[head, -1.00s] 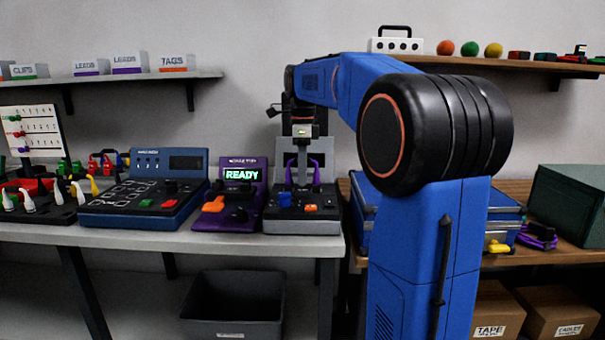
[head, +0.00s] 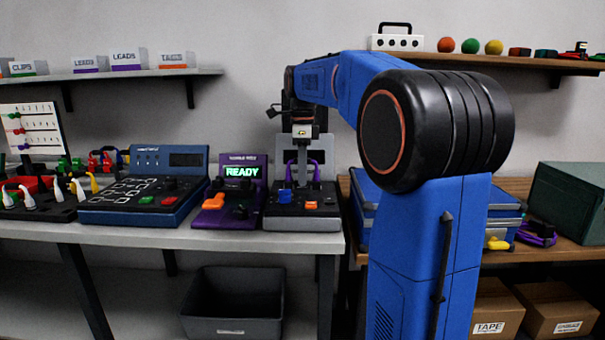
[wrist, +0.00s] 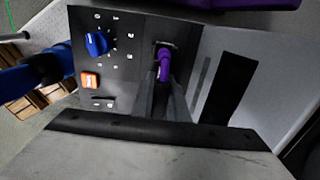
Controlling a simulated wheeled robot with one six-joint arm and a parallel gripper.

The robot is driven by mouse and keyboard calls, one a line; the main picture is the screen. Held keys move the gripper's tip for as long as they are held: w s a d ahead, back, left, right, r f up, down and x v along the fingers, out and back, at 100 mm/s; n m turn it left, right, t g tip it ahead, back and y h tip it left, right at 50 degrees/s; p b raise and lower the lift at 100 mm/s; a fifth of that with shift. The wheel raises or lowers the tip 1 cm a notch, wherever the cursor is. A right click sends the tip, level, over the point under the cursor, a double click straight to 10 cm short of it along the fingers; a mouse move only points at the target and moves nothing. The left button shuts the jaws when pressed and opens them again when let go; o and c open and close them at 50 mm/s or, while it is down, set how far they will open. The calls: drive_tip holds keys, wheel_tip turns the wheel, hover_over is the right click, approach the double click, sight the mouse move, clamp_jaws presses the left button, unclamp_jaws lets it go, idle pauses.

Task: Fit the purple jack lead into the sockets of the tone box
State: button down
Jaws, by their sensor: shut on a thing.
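The purple jack lead (head: 317,170) arches beside my gripper (head: 302,172) above the grey box with a blue knob and orange button, which I take as the tone box (head: 300,222). In the wrist view, my gripper (wrist: 163,88) is shut on the lead's purple plug (wrist: 164,64). The plug's end is at a socket on the dark panel of the tone box (wrist: 118,60). I cannot tell how deep it sits. The fingers hide part of the plug, and the lead's other end is not clear.
A purple unit (head: 230,207) with a lit READY screen stands close left of the tone box. A blue console (head: 140,215) is further left. A grey bin (head: 235,305) is under the bench. A blue case (head: 360,205) stands to the right.

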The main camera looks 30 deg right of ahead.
drive_tip(key=shift+f, duration=0.3)
idle(0.6)
drive_tip(key=c, duration=1.1)
unclamp_jaws()
drive_tip(key=shift+r, duration=4.05)
